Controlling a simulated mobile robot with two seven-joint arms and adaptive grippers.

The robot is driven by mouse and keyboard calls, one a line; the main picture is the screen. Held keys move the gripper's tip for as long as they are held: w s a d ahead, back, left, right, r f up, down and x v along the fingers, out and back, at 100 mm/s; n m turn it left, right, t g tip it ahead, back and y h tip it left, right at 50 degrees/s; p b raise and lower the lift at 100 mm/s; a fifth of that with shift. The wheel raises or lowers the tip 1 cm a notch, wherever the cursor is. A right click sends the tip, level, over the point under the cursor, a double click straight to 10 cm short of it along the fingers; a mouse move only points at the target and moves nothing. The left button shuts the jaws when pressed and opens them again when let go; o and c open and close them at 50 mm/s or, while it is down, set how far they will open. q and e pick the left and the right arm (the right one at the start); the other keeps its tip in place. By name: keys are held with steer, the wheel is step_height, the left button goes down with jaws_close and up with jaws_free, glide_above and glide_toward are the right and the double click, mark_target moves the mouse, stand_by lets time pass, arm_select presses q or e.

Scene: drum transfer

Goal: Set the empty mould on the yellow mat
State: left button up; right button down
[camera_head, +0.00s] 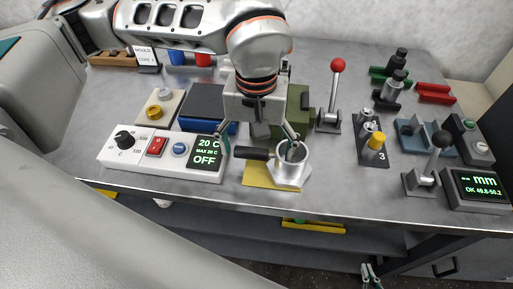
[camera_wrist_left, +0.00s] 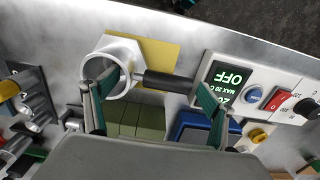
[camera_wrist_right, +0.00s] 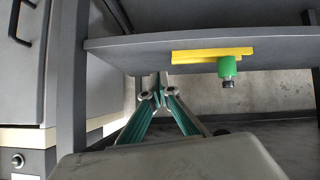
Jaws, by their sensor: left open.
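The mould (camera_head: 291,170) is a pale metal cup with a round open mouth and a black handle (camera_head: 252,153) pointing left. It stands upright on the right part of the yellow mat (camera_head: 257,176); the left wrist view also shows the mould (camera_wrist_left: 103,46) on the mat (camera_wrist_left: 160,55). It seems to reach past one mat edge. The inside of the cup looks empty. My left gripper (camera_head: 258,140) is open above it, with one finger at the cup's rim and the other beyond the handle, near the display. My right gripper (camera_wrist_right: 158,97) is low, in front of the bench, shut and empty.
A control box (camera_head: 160,152) with a display reading 20 C and OFF stands left of the mat. A green block (camera_head: 292,112) and a red-knobbed lever (camera_head: 333,100) stand behind. A lower shelf (camera_wrist_right: 125,48) holds a yellow bar (camera_wrist_right: 200,56) and green piece.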

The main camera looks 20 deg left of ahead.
arm_select(q)
step_height(320, 180, up, 12)
steer(key=shift+f+p, duration=0.15)
steer(key=shift+p, duration=0.3)
stand_by(0.4)
